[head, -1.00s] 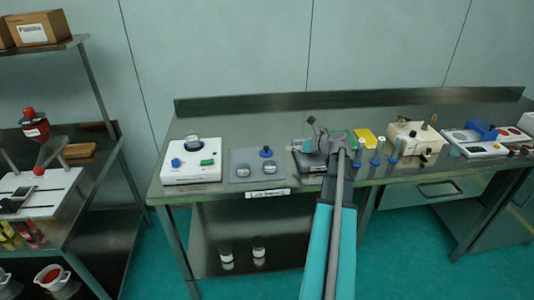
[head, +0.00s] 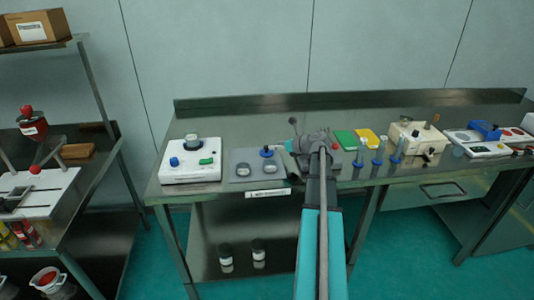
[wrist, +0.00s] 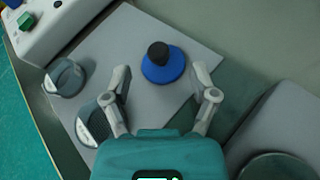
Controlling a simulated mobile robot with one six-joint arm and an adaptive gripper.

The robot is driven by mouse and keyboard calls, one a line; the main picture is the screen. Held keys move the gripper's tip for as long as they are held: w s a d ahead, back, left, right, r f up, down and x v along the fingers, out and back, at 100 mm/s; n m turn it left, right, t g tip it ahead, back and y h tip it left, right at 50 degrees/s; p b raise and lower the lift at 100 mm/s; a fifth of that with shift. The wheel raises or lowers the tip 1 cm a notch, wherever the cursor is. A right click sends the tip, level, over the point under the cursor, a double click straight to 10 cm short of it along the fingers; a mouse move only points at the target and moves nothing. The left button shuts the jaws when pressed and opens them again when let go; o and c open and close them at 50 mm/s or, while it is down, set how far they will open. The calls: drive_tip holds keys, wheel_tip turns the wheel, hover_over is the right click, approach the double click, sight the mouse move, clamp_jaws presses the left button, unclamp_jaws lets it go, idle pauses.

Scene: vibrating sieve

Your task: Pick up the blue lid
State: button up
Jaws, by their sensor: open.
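The blue lid (wrist: 163,66) with a black knob lies on a grey mat (wrist: 122,28) in the wrist view. It also shows in the head view (head: 267,152) at the back of the mat. My gripper (wrist: 163,80) is open and empty in the wrist view. Its fingertips stand just on the near side of the lid, to its left and right in the picture. I cannot tell the height of the fingers above the mat. In the head view my gripper (head: 292,142) is to the right of the mat, partly hidden by my arm.
Two round grey-rimmed pieces (wrist: 66,78) (wrist: 92,125) lie on the mat, one close to my left finger. A white machine (head: 191,162) with a blue knob and green switch stands left of the mat. Green and yellow pieces (head: 367,138) lie to the right on the steel table.

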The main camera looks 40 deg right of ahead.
sight(267, 146)
drive_tip(key=shift+f+b+x, duration=0.25)
drive_tip(key=shift+b+x, duration=0.75)
drive_tip(key=shift+x, duration=1)
drive_tip(key=shift+w+a+f, duration=0.15)
drive_tip(key=shift+w+a, duration=0.15)
drive_tip(key=shift+w, duration=0.2)
clamp_jaws()
